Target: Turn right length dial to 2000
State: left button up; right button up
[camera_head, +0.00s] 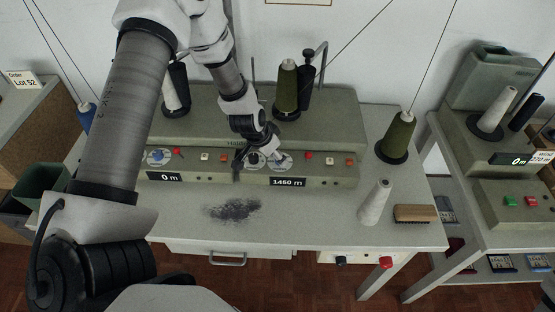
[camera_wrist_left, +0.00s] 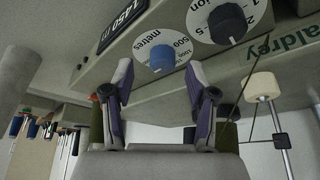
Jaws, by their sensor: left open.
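The right length dial (camera_wrist_left: 162,58) is a blue knob on a white scale marked "metres" in the left wrist view. My left gripper (camera_head: 257,157) is at the machine's front panel, partly covering the right-hand dials. In the left wrist view its open fingers (camera_wrist_left: 159,68) stand on either side of the blue knob in the picture, with nothing between their pads. I cannot tell if they touch it. My right gripper is not in view.
A black-knobbed dial (camera_wrist_left: 228,22) sits beside the blue one. The left display (camera_head: 165,177) reads 0 m. A white cone (camera_head: 374,202) and a brush (camera_head: 415,214) are at the right. Grey lint (camera_head: 232,210) lies on the table.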

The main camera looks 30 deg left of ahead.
pick_arm(q)
jog(key=w+f, duration=0.2)
jog(key=f, duration=0.1)
jog(key=shift+w+d, duration=0.1)
jog(key=shift+w, duration=0.05)
jog(key=shift+w+f, duration=0.1)
jog(key=shift+w, duration=0.25)
jog(key=shift+s, duration=0.1)
jog(key=shift+s+r, duration=0.3)
jog(key=shift+r, duration=0.05)
jog(key=shift+c, duration=1.4)
jog(key=shift+s+r, duration=0.1)
jog(key=shift+s, duration=0.1)
jog(key=c, duration=0.6)
grip_shut()
jog(key=shift+w, duration=0.1)
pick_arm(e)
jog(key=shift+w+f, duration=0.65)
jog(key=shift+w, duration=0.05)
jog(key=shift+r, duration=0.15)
